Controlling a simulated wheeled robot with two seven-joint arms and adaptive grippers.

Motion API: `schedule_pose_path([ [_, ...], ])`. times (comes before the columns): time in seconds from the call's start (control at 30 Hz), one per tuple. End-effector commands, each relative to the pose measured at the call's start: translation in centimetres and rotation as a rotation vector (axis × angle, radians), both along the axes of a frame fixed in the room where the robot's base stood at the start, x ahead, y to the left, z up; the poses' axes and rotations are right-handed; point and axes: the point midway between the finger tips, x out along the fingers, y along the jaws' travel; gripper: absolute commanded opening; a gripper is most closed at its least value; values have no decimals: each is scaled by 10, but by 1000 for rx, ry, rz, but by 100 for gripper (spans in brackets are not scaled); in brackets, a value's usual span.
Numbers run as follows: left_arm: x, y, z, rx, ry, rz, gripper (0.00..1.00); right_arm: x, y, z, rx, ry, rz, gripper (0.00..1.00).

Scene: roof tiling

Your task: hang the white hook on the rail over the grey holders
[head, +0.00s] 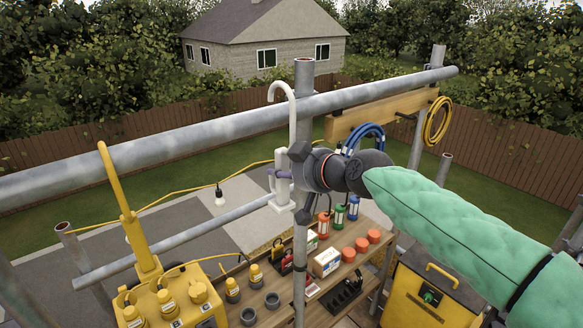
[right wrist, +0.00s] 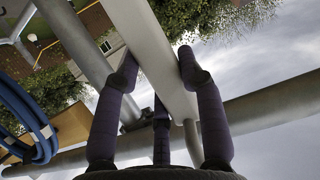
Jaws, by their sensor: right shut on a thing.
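The white hook (head: 292,122) is upright in the middle of the head view, its shaft in front of the thick grey rail (head: 220,125). Its curved top rises above the rail, with the tip towards the left; I cannot tell whether it touches the rail. My right gripper (head: 284,174) is shut on the hook's lower white body. In the right wrist view, the dark fingers (right wrist: 158,75) flank a pale bar of the hook (right wrist: 150,45). Two grey holders (head: 272,300) (head: 248,316) stand on the wooden table below. My left gripper is not in view.
A yellow hook (head: 113,180) hangs on the rail at left, with a yellow box (head: 170,305) below. A vertical post (head: 304,75) stands just behind the white hook. Blue (head: 365,135) and yellow (head: 437,122) coils hang at right. The table (head: 325,295) carries bottles, boxes and orange cups.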

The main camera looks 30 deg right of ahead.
Motion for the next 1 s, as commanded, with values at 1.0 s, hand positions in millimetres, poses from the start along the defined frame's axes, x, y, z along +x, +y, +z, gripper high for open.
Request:
schedule_pose_path([
  [1.0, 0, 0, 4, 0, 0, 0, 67, 50, 4, -20, -1, -3, -1, 0],
])
